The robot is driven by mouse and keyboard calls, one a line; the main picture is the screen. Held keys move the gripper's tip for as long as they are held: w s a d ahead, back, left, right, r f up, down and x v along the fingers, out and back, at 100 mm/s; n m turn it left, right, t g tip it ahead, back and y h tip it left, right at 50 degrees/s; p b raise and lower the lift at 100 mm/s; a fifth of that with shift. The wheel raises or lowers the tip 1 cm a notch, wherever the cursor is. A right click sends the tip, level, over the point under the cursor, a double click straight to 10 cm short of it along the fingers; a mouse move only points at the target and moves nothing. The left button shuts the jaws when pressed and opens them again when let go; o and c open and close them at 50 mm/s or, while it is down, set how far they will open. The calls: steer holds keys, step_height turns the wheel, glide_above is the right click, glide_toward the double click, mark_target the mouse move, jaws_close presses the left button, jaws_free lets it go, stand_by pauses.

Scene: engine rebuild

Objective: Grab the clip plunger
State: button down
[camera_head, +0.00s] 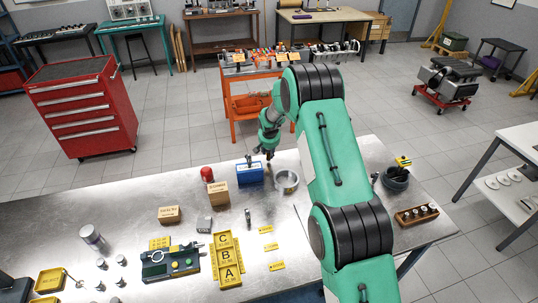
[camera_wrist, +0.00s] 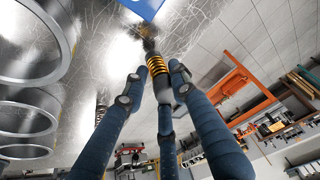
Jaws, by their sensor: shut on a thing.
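The clip plunger appears in the wrist view as a thin dark rod with a yellow-orange coil spring (camera_wrist: 156,66) around it. My gripper (camera_wrist: 154,86) has its dark blue fingers closed around the plunger near the spring, with a third finger below. The plunger's tip points toward the bench top, beside a blue box (camera_wrist: 143,6); I cannot tell whether it touches anything. In the head view my gripper (camera_head: 268,153) is above the bench's far edge, just behind the blue box (camera_head: 250,174). The plunger is too small to make out there.
A grey metal ring (camera_head: 286,181) stands right of the blue box. A cardboard box (camera_head: 217,195) and red-capped item (camera_head: 207,174) stand left. A yellow A-B-C tray (camera_head: 228,260) lies nearer. An orange cart (camera_head: 245,103) stands beyond the bench. The left bench top has free room.

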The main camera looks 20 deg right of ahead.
step_height(320, 180, up, 9)
steer(key=shift+f, duration=0.15)
